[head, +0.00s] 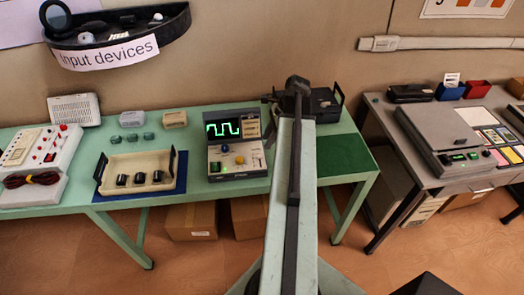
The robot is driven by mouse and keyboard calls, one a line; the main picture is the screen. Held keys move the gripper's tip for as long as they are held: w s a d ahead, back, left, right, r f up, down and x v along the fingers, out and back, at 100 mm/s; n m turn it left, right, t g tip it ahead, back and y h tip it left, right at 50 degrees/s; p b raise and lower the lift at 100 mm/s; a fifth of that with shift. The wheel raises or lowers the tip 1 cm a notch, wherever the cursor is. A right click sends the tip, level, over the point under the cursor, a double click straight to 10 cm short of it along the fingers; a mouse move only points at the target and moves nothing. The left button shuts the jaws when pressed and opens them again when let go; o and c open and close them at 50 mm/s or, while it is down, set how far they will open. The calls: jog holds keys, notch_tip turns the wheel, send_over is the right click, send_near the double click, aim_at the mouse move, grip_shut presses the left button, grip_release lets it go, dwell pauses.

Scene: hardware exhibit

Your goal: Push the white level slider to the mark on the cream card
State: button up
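A dark console (237,169) with a green square-wave screen (222,128) stands on the green table. Its front panel has a blue knob, a yellow knob and a small pale upright piece (257,160) near the right edge, which may be the white level slider. A small cream panel (246,124) beside the screen may be the cream card; I cannot make out a mark on it. My arm reaches up just right of the console, with my dark gripper (297,88) at its far end, apart from the console. Its fingers are too small to read.
A cream tray (115,188) with black knobs and dark handles sits left of the console. A white box (42,150) with red knobs and cables is further left. A black case (325,104) is partly behind my arm. The green mat (345,156) is bare. A grey table (397,178) stands right.

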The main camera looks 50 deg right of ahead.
aim_at(260, 153)
jog(key=b+x, duration=0.7)
jog(key=x, duration=0.1)
jog(key=shift+d, duration=0.1)
jog(key=shift+r, duration=0.1)
grip_shut()
dwell(1.2)
